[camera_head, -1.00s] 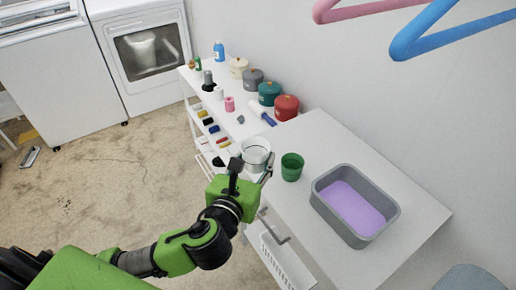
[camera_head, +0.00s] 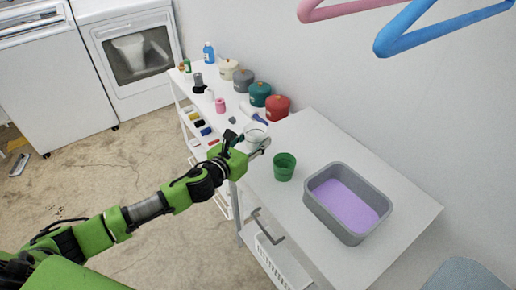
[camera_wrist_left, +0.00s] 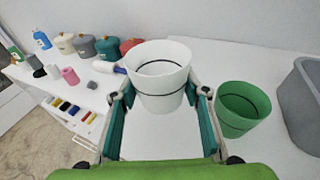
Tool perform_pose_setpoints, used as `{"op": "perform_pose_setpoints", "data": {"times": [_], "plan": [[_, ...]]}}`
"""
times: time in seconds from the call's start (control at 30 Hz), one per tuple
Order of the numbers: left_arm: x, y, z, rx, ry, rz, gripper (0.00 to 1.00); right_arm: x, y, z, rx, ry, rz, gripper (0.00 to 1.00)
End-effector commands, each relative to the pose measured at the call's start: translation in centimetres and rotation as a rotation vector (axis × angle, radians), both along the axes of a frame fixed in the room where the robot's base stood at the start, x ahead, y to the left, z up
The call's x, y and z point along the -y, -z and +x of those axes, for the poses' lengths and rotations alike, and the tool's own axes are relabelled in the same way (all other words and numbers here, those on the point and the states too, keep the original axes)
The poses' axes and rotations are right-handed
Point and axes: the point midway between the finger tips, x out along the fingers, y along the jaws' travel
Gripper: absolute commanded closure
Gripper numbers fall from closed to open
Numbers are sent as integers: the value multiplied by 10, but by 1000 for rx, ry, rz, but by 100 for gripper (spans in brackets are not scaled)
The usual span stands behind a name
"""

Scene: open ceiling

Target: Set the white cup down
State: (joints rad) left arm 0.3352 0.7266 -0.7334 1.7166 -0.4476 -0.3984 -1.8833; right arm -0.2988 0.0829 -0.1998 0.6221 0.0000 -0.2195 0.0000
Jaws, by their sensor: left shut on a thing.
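The white cup (camera_head: 256,131) is upright between the fingers of my left gripper (camera_head: 254,146), which is shut on it. In the left wrist view the cup (camera_wrist_left: 160,78) shows its open rim and a dark line inside, with the gripper's fingers (camera_wrist_left: 160,110) on both sides. The cup is at the left end of the white table (camera_head: 289,215), near the shelf unit. I cannot tell whether its base touches the top. My right gripper is not in view.
A green cup (camera_head: 284,167) stands right of the white cup, apart from it. A grey basin (camera_head: 322,211) with purple liquid is farther right. Lidded pots (camera_head: 277,107) and small items fill the shelf unit at the back. Hangers (camera_head: 440,25) hang above.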

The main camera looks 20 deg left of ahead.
Motion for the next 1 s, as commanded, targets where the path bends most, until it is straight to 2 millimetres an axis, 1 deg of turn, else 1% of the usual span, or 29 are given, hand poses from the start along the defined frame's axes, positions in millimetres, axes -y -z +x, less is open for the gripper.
{"op": "perform_pose_setpoints", "data": {"times": [0.03, 0.1, 0.2, 0.33, 0.37, 0.43, 0.53, 0.6, 0.83, 0.97, 1.0], "plan": [[0, 9, 8, 2, -4, -3, 80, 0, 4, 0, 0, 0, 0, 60], [1, 18, 15, 3, -2, -1, 80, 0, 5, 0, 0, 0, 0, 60], [2, 24, 22, 5, -1, -1, 80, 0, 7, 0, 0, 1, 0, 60], [2, 31, 28, 4, -2, -1, 80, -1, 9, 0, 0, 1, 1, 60], [2, 35, 30, 3, -2, -1, 80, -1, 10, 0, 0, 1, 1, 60], [3, 49, 28, -1, -2, -3, 80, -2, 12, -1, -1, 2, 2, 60], [2, 60, 28, 0, -3, -3, 80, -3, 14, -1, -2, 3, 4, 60], [2, 63, 28, 2, -1, -1, 80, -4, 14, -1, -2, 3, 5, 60], [2, 63, 28, 3, -1, 1, 80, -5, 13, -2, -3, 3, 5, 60], [2, 67, 28, 3, -1, 1, 80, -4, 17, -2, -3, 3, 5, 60], [2, 66, 28, 3, -1, 1, 50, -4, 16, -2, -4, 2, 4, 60]]}}
